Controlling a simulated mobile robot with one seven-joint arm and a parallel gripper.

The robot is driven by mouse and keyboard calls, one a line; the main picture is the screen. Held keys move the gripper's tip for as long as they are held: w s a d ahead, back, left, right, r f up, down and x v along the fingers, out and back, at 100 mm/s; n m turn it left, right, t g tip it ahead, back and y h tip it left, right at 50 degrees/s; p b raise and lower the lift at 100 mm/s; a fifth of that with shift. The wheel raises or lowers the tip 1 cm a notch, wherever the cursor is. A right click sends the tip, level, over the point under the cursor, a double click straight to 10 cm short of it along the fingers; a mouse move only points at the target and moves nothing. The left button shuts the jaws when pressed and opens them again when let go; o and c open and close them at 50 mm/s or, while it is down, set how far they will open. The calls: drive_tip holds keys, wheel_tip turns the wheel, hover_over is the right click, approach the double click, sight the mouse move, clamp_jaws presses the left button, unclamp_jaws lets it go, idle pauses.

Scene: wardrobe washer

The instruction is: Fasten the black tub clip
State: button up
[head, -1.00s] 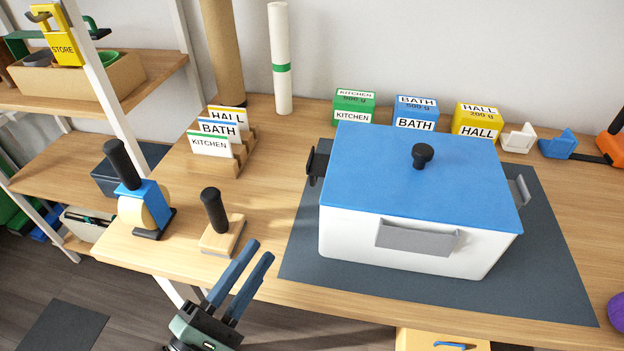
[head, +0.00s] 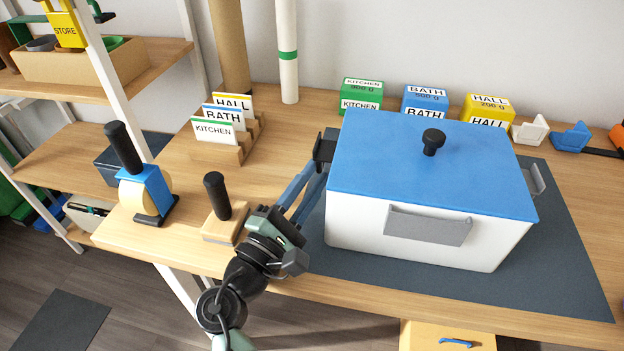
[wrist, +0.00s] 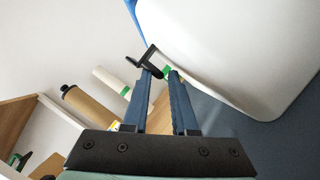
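The white tub (head: 360,225) stands on a dark mat with its blue lid (head: 400,165) on. The black tub clip (head: 322,148) is on the tub's left side and sticks out from the wall. It also shows in the wrist view (wrist: 148,56), just ahead of the fingertips. My gripper (head: 314,172) has its two blue fingers pointing at the clip from the near left. In the wrist view my gripper (wrist: 160,73) is open, with a gap between the fingers. I cannot tell whether the tips touch the clip. The fingertips partly hide the clip's lower part.
A grey clip (head: 535,180) is on the tub's right side. A wooden stamp (head: 220,215) and a blue tape dispenser (head: 147,190) stand to the left. A card holder (head: 228,140) stands behind them. Labelled boxes (head: 425,101) line the back. The mat (head: 570,260) is bare at front right.

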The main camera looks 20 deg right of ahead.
clamp_jaws()
